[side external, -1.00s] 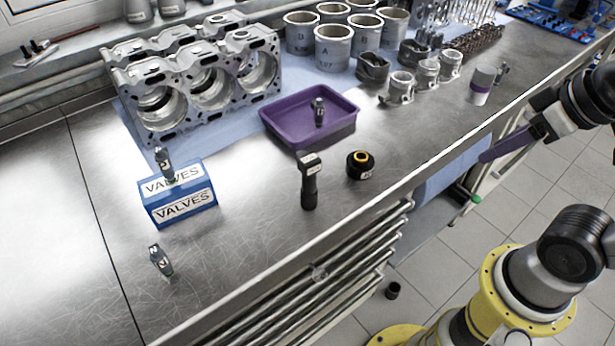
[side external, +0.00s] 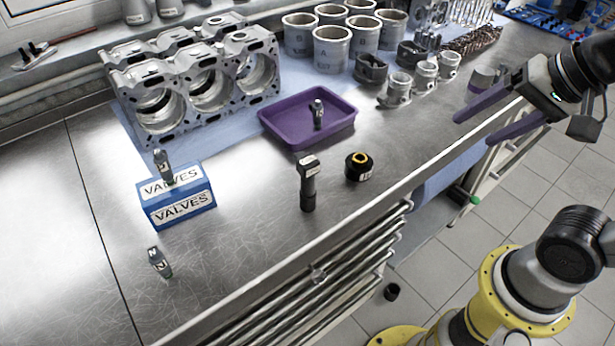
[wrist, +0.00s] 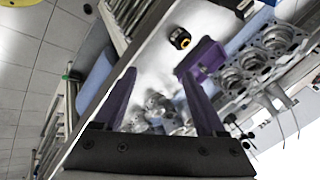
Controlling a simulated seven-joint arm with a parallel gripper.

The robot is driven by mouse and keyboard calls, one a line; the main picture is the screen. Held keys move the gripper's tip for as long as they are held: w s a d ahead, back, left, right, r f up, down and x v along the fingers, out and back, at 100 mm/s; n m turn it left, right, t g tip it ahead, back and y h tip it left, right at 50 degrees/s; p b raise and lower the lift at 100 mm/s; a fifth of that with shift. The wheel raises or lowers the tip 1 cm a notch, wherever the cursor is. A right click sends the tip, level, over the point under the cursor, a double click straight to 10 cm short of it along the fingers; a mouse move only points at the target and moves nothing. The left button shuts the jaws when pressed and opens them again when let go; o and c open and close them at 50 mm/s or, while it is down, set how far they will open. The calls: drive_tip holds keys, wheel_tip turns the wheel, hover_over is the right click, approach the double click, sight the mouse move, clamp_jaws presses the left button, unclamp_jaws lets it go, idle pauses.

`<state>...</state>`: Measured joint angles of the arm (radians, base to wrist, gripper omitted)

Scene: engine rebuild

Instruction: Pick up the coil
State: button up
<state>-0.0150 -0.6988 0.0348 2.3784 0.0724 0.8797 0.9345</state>
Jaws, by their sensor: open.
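The coil (side external: 308,186) is a dark upright piece with a labelled, blocky head. It stands on the metal bench in front of the purple tray. In the wrist view, a dark piece with a pale label at the top edge (wrist: 239,7) appears to be its head. My gripper (side external: 472,129) has two purple fingers, spread apart and empty. It hovers over the bench's front edge, well to the right of the coil. The wrist view shows both fingers (wrist: 158,75) with nothing gripped between them.
A black cap with a yellow centre (side external: 359,166) stands right beside the coil. A purple tray (side external: 283,133) holds a small part. A blue VALVES box (side external: 178,207) and a small labelled part (side external: 160,263) are left. An engine block (side external: 195,85) and cylinders (side external: 332,50) stand behind.

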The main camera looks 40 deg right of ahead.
drive_tip(key=w+a+r+m+y, duration=0.1)
drive_tip(key=w+a+r+m, duration=0.1)
drive_tip(key=w+a+m, duration=0.5)
drive_tip(key=m+g+y, duration=0.2)
drive_tip(key=m+g, duration=0.1)
drive_tip(key=m, duration=0.5)
approach(307, 186)
drive_tip(key=d+r, duration=0.3)
drive_tip(key=r, duration=0.1)
drive_tip(key=shift+g, duration=0.3)
drive_tip(key=shift+x, duration=8.05)
drive_tip(key=shift+a, duration=0.1)
drive_tip(key=shift+r, duration=0.1)
clamp_jaws()
